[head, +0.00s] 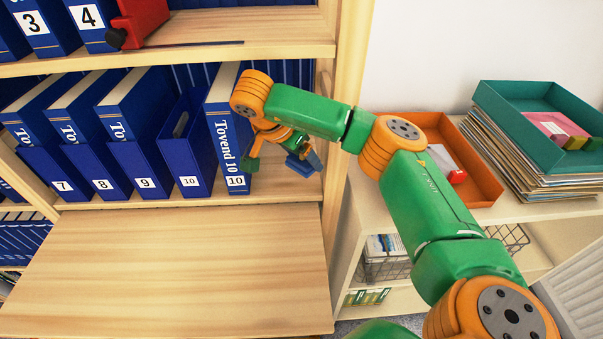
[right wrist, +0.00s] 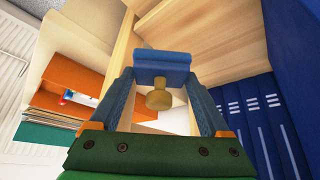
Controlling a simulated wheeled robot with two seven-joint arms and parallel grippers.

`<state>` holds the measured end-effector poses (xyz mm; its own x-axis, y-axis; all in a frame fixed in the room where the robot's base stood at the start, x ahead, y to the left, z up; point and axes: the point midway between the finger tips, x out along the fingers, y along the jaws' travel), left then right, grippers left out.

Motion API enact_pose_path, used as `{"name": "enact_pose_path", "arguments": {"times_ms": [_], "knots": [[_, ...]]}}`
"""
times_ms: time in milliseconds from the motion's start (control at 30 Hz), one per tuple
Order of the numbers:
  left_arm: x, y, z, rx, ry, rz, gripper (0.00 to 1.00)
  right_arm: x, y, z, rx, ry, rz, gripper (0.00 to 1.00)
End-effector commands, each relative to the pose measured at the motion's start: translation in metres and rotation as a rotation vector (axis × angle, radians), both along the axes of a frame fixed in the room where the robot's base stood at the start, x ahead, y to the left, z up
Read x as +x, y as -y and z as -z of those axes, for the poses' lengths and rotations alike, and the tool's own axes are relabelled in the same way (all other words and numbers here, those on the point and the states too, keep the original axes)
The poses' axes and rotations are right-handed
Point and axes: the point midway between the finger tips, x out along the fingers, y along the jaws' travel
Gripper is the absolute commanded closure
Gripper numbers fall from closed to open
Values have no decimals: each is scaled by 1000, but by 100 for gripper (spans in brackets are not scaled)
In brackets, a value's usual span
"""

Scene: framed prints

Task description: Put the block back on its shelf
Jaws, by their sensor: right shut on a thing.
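The block (right wrist: 162,67) is blue with a round wooden knob facing the wrist. My right gripper (right wrist: 163,80) is shut on it, one finger on each side. In the head view my right gripper (head: 302,160) is in the open bay of the middle shelf, right of the last blue binder marked 10 (head: 229,135). There the block is hard to tell from the blue fingers. The middle shelf (head: 215,200) has bare wood under the gripper, left of the side panel (head: 340,130). My left gripper is out of view.
Blue binders and box files (head: 125,175) fill the shelf leftward. A wooden board (head: 170,270) juts out below. An orange tray (head: 465,160) and a teal tray (head: 540,125) on papers sit right of the bookcase.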

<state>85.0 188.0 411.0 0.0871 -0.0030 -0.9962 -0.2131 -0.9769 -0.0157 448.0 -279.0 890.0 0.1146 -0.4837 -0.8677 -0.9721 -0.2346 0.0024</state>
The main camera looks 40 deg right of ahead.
Motion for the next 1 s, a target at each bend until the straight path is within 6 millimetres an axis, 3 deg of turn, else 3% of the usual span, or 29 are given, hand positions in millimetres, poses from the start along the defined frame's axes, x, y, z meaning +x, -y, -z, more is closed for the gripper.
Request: {"name": "enact_pose_path", "arguments": {"times_ms": [33, 233, 367, 500, 867, 900, 967, 1000], "knots": [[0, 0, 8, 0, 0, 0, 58, 4, 2, 14, 2, -7, 3, 72], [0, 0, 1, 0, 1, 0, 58, 24, 11, 34, 1, -3, 1, 72], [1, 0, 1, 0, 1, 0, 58, 32, 15, 44, -1, -3, 3, 72], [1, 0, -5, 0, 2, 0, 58, 32, 15, 69, 0, -5, 0, 72], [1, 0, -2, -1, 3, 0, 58, 32, 15, 77, -1, -1, 0, 72], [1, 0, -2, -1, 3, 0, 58, 32, 15, 78, -1, -1, 0, 17], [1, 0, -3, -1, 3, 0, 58, 32, 15, 77, -1, -1, 0, 1], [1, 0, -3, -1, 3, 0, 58, 32, 15, 77, 0, -1, 0, 0]]}}
